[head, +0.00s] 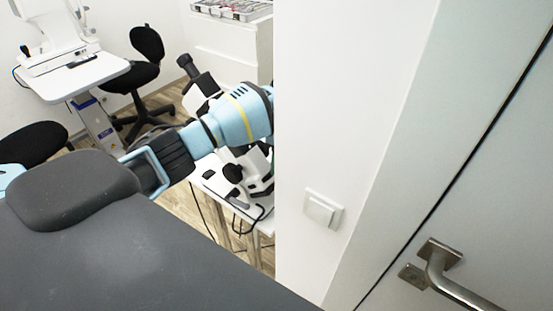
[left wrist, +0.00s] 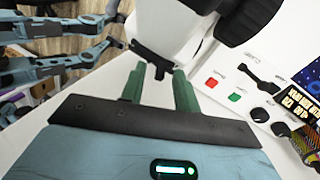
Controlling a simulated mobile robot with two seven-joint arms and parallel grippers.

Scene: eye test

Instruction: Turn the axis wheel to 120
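In the left wrist view, the two green fingers of my left gripper (left wrist: 158,90) stand apart. A small dark part (left wrist: 152,58) under a white machine head (left wrist: 172,28) shows between or just beyond them; contact cannot be told. A large black ribbed knob (left wrist: 248,18) is on the machine to the upper right. I cannot tell which part is the axis wheel, and no 120 mark is readable. In the head view, my left arm (head: 235,118) reaches to a white and black eye instrument (head: 200,88) and partly covers it. The left gripper is hidden there. My right gripper is not visible.
In the head view, a white wall (head: 330,110) with a switch (head: 322,210) cuts off the instrument side; a door handle (head: 440,270) is at right. A black chair (head: 147,70) stands behind. The wrist view shows a panel with a red button (left wrist: 211,83) and a green button (left wrist: 235,97).

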